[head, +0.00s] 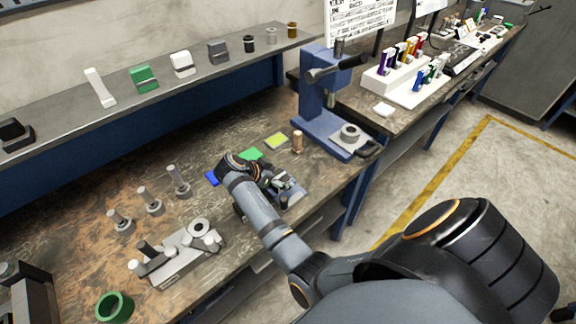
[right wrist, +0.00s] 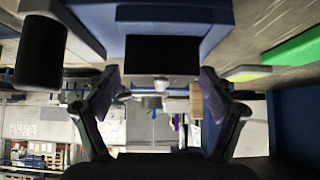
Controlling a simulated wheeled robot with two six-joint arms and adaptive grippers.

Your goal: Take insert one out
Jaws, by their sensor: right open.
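My right gripper (head: 280,182) is low over a small blue-grey fixture (head: 300,187) near the bench's front edge, partly hiding it. In the right wrist view the open right gripper (right wrist: 160,84) has a finger on each side of a dark block (right wrist: 162,52) with a small grey pin below it. A blue body (right wrist: 175,14) lies behind the block. No clear gap or contact between fingers and block can be made out. No label shows which part is insert one. My left gripper is not in view.
Blue (head: 211,178), green (head: 250,154) and yellow (head: 275,141) pads lie beside the gripper. A copper cylinder (head: 297,143) stands behind it, near a blue press (head: 312,105). A grey clamp fixture (head: 178,258) and a green ring (head: 115,307) are to the left.

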